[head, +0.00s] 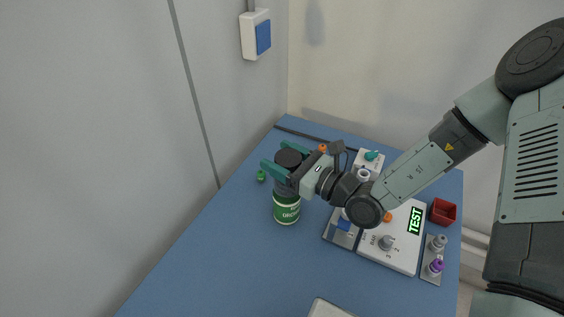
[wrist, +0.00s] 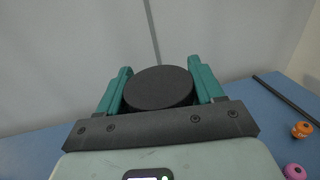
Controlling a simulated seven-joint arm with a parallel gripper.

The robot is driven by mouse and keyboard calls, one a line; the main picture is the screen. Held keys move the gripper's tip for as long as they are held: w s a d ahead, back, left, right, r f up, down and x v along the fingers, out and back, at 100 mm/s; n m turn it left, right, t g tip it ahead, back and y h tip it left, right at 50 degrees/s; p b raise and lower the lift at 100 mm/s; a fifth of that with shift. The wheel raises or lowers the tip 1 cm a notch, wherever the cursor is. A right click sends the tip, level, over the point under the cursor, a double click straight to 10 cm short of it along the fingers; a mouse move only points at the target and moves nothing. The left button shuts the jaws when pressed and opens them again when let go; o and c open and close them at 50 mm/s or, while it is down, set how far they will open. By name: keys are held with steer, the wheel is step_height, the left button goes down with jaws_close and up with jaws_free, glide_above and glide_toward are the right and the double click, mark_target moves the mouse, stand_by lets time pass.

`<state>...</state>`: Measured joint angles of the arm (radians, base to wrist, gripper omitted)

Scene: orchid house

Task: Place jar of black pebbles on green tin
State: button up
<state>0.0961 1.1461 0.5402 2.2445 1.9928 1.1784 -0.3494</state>
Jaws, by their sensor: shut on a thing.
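The jar of black pebbles (head: 289,160) has a dark round lid and is upright between the fingers of my gripper (head: 277,172). In the wrist view the jar's black lid (wrist: 159,88) sits between the two green fingers of my gripper (wrist: 160,85). The green tin (head: 287,211), with a white band and lettering, stands on the blue bench directly below the jar. The jar looks in line with the tin's top. The fingers and the jar hide part of the tin's top, so I cannot tell whether the two touch.
A white panel with a lit TEST display (head: 415,220) and knobs stands to the right. A red box (head: 443,212) is at the far right.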

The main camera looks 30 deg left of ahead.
steer(key=shift+f, duration=0.7)
steer(key=shift+f, duration=0.15)
steer(key=o, duration=1.4)
steer(key=shift+d, duration=0.25)
steer(key=d, duration=0.3)
steer(key=s+d, duration=0.1)
steer(key=d, duration=0.3)
steer(key=s+d, duration=0.1)
steer(key=d, duration=0.3)
steer(key=shift+d, duration=0.2)
